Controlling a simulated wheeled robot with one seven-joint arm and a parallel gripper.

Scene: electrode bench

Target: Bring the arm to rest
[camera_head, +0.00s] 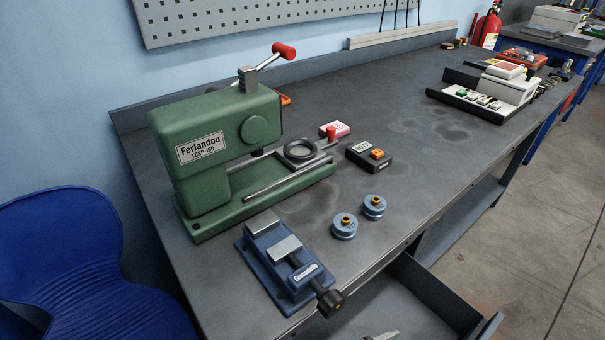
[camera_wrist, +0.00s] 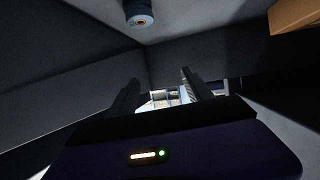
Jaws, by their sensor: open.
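My gripper (camera_wrist: 159,77) shows in the wrist view with its two fingers apart and nothing visible held between them. Dark grey walls or panels surround it there, and it looks to be low in or near the open drawer (camera_head: 440,297) of the bench. In the head view the arm is mostly out of frame; a small pale piece at the bottom edge may be part of it, but I cannot tell. A blue round spool-like piece (camera_wrist: 139,14) is at the top of the wrist view, apart from the fingers.
The bench (camera_head: 400,95) carries a green press (camera_head: 230,165), a blue vise (camera_head: 290,265), two blue discs (camera_head: 344,228), a black box (camera_head: 369,156) and a white device (camera_head: 490,95). A blue chair (camera_head: 75,260) stands left. A brown block (camera_wrist: 293,14) shows in the wrist view.

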